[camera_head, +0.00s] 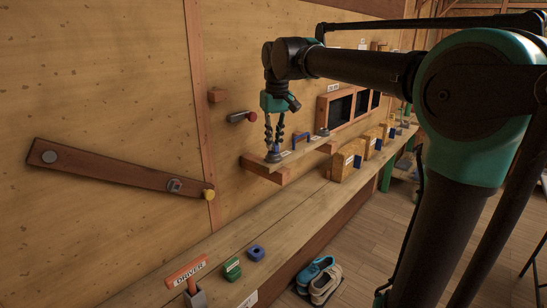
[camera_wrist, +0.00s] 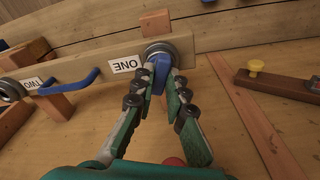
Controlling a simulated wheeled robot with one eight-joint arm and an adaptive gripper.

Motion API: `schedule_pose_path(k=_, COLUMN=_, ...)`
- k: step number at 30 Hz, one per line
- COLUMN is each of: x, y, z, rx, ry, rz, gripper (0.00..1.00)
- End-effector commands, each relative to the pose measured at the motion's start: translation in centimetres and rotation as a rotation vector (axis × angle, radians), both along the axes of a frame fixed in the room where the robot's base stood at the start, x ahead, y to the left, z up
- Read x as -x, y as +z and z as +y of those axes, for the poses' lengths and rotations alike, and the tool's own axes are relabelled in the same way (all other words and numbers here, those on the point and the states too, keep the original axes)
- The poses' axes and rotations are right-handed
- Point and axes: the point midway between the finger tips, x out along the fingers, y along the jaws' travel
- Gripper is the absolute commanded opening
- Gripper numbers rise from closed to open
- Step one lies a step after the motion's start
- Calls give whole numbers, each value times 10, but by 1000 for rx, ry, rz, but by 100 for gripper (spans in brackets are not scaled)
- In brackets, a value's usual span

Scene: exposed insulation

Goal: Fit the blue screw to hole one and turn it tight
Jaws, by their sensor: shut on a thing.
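My gripper (camera_head: 275,148) is over the near end of a small wooden wall shelf (camera_head: 264,171). In the wrist view its two fingers (camera_wrist: 166,84) are shut on the blue screw (camera_wrist: 160,68). The screw's end is at the grey metal ring of hole one (camera_wrist: 157,47), beside the label ONE (camera_wrist: 127,64). The blue screw appears in line with the ring. How deep it sits is hidden by the fingers and the screw itself. The ring of hole one also shows in the head view (camera_head: 273,157), directly under the fingertips.
Hole two (camera_wrist: 11,91) and a bent blue handle (camera_wrist: 78,82) are on the same shelf. Below is a long bench (camera_head: 190,250) with a DRIVER sign (camera_head: 186,272), a green block (camera_head: 232,269) and a blue nut (camera_head: 256,253). A brown bar (camera_head: 115,173) hangs on the wall.

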Motion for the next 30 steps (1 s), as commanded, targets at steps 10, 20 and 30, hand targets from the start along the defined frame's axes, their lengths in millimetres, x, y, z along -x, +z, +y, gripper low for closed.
schedule_pose_path(k=10, x=1, y=-4, z=0, rx=1, ry=0, rz=3, gripper=0)
schedule_pose_path(k=20, x=1, y=-4, z=0, rx=1, ry=-121, rz=4, gripper=0)
schedule_pose_path(k=30, x=2, y=-4, z=0, rx=1, ry=-159, rz=4, gripper=22)
